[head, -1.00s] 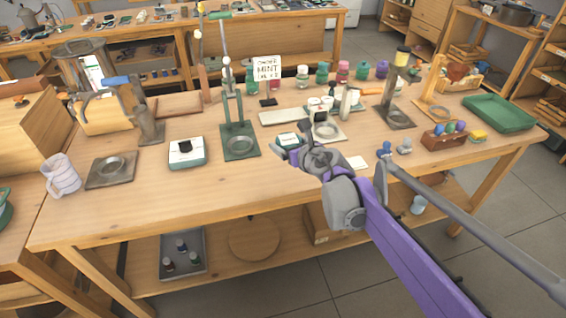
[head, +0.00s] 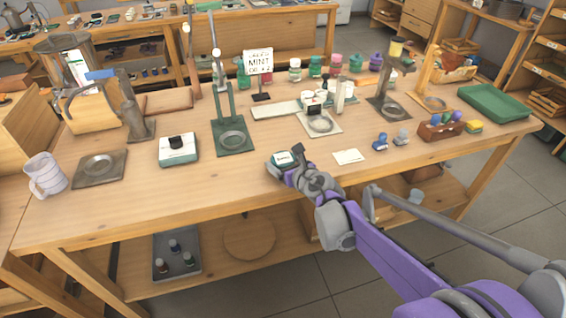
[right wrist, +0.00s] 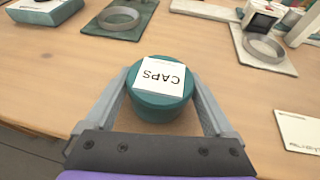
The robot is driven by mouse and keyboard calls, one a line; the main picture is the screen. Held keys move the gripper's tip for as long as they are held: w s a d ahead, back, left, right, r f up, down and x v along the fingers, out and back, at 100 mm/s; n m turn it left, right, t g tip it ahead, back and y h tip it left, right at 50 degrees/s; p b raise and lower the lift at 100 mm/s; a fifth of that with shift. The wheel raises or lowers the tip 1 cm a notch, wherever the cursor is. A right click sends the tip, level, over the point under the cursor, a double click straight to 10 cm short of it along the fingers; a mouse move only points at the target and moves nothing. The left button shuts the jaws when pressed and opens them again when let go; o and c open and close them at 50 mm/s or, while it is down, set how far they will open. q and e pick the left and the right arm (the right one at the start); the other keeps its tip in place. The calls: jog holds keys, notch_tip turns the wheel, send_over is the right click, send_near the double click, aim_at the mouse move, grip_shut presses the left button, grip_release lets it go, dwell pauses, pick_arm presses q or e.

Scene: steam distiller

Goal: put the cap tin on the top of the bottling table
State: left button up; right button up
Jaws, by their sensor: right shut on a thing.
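The cap tin (right wrist: 160,88) is a round teal tin with a white label reading CAPS. My right gripper (right wrist: 160,105) is shut on it, one finger on each side, in the right wrist view. In the head view the tin (head: 284,158) is at the front middle of the bottling table (head: 240,185), with my right gripper (head: 292,168) at it. The tin is over the table top near its front edge; I cannot tell whether it touches the wood. My left gripper is not in view.
A green press stand (head: 233,140) and a white scale (head: 178,149) stand left of the tin. A white card (head: 349,156) lies to its right, with small blue and grey pieces (head: 381,141) beyond. Bare wood lies around the tin. A lower shelf holds a grey tray (head: 177,262).

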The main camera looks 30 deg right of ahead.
jog(key=shift+f, duration=0.2)
jog(key=o, duration=1.2)
jog(key=shift+c, duration=0.2)
jog(key=shift+r, duration=0.15)
